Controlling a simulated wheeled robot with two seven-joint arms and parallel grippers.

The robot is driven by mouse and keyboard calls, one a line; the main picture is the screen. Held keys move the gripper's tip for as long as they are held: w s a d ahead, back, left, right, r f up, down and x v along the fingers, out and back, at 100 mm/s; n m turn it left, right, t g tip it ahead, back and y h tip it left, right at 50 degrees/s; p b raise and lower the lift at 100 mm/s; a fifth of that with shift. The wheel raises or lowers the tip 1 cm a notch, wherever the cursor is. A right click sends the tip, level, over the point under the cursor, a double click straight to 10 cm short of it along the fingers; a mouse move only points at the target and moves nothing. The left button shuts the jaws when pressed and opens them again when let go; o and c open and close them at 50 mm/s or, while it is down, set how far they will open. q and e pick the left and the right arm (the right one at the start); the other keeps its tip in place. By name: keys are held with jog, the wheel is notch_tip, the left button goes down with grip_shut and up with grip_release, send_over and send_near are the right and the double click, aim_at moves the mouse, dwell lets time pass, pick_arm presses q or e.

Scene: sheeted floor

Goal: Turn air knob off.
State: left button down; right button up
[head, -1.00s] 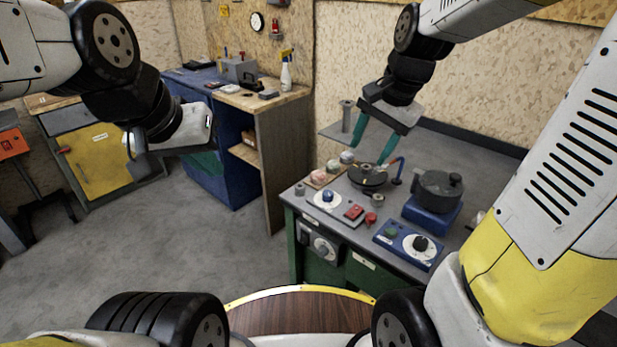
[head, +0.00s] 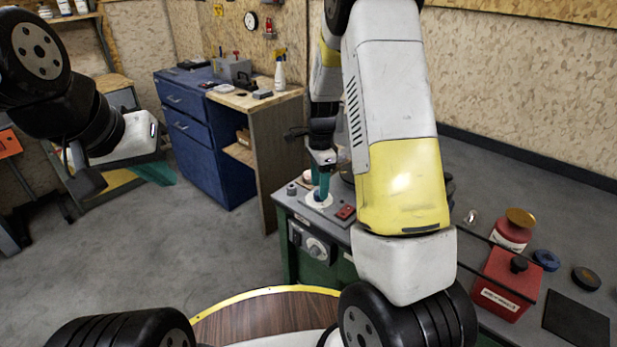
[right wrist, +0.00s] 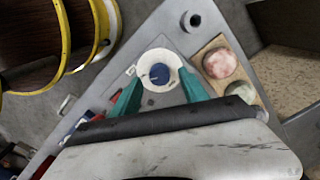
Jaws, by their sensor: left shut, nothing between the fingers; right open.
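A blue knob on a white round dial (right wrist: 159,74) is on the grey panel top, in the middle of the right wrist view. In the head view, its white dial (head: 317,201) shows at the near left corner of the bench, with the knob mostly hidden. I cannot read a label on it. My right gripper (head: 323,187) points down over this dial. Its teal fingers (right wrist: 161,78) are open, one on each side of the knob; I cannot tell whether they touch it. My left gripper (head: 154,173) is shut and empty, up in the air at left.
A red switch block (head: 345,212) sits beside the dial. A grey post (right wrist: 192,20) and a wooden tray with round pieces (right wrist: 220,62) are close by. A grey knob (head: 315,248) is on the bench front. My right arm hides much of the bench. A red box (head: 507,285) stands right.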

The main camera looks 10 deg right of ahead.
jog(key=shift+f, duration=1.25)
grip_shut()
